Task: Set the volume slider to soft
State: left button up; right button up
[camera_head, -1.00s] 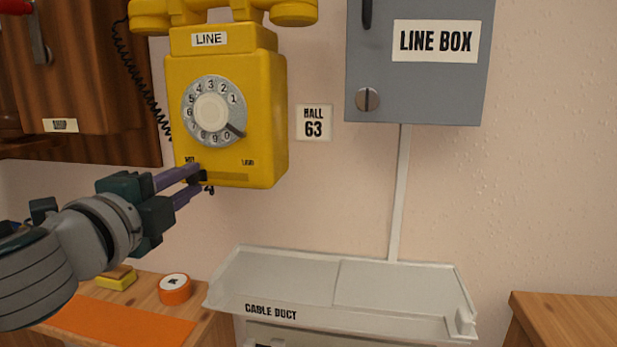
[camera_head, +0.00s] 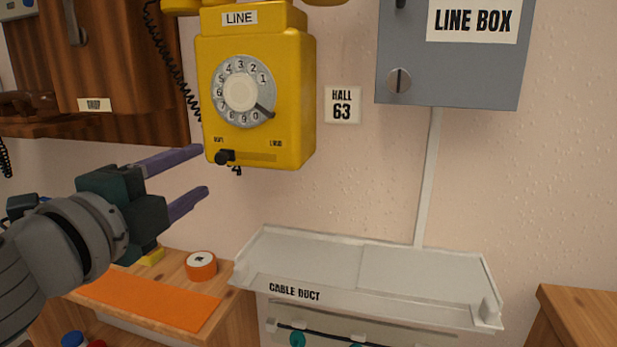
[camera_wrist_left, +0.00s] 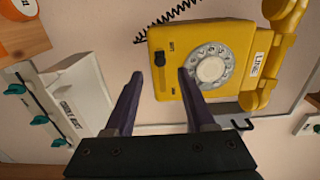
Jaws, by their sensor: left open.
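The yellow wall phone (camera_head: 255,95) hangs on the wall. Its volume slider track (camera_head: 262,157) runs along the lower front. The black slider knob (camera_head: 224,157) sits at the left end of the track, under a small label that seems to read soft; the loud label is at the right end. My left gripper (camera_head: 203,170) is open and empty, just left of the knob and apart from it. In the left wrist view the knob (camera_wrist_left: 160,58) shows ahead of the two spread purple fingers (camera_wrist_left: 160,75). My right gripper is not in view.
A grey line box (camera_head: 450,60) hangs at the upper right, above a cable duct shelf (camera_head: 365,275). A wooden cabinet (camera_head: 115,60) is at the left. An orange tape roll (camera_head: 201,266) lies on the wooden table below.

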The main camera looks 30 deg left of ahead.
pick_arm(q)
jog(key=v, duration=0.4)
jog(key=shift+s, duration=0.1)
dwell(0.4)
